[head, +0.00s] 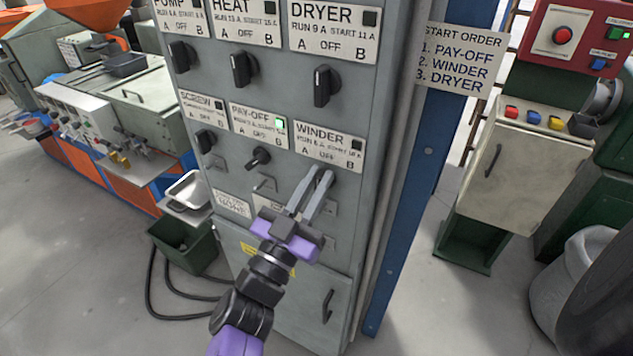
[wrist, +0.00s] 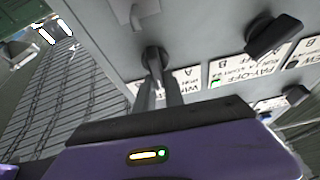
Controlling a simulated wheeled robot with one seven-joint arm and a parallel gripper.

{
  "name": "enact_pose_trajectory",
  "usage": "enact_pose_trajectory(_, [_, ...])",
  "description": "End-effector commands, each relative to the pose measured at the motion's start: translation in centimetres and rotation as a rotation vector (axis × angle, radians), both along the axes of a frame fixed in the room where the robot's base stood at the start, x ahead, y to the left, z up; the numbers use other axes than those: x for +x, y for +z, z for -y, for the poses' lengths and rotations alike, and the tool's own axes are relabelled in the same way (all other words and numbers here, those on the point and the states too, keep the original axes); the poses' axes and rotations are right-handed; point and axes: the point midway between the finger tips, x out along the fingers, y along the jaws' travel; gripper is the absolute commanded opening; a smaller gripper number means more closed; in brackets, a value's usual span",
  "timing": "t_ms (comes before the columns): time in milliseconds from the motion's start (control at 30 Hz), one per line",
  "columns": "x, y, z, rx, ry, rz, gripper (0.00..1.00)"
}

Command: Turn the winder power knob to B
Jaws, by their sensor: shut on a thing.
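The winder label (head: 328,147) with A, OFF and B is on the grey cabinet, and its small lamp (head: 356,145) is dark. My gripper (head: 321,176) reaches up to the panel just below this label. Its fingers cover the winder knob in the head view. In the wrist view the dark winder knob (wrist: 155,56) sits between the fingertips, and my gripper (wrist: 158,82) is shut on it. Which way the knob points is hard to tell. The winder label (wrist: 183,80) shows upside down there, partly behind the fingers.
The pay-off knob (head: 258,158) is left of my gripper, turned aslant, with its lamp (head: 281,126) lit green. The dryer knob (head: 325,86) is above, pointing upright. A start order sign (head: 459,57) lists pay-off, winder, dryer. A toggle switch (head: 264,184) is close to the left.

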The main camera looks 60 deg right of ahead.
Motion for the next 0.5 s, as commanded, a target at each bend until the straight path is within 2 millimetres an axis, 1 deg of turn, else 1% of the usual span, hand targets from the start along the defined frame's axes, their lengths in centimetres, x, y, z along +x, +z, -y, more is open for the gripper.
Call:
enact_pose_trajectory(33, [-0.07, -0.60, 0.10, 0.011, 0.000, 0.021, 0.00])
enact_pose_trajectory(167, [-0.12, -0.70, 0.12, 0.014, 0.002, 0.104, 0.00])
enact_pose_trajectory(500, [-0.49, -0.88, 0.14, 0.025, 0.003, 0.390, 0.00])
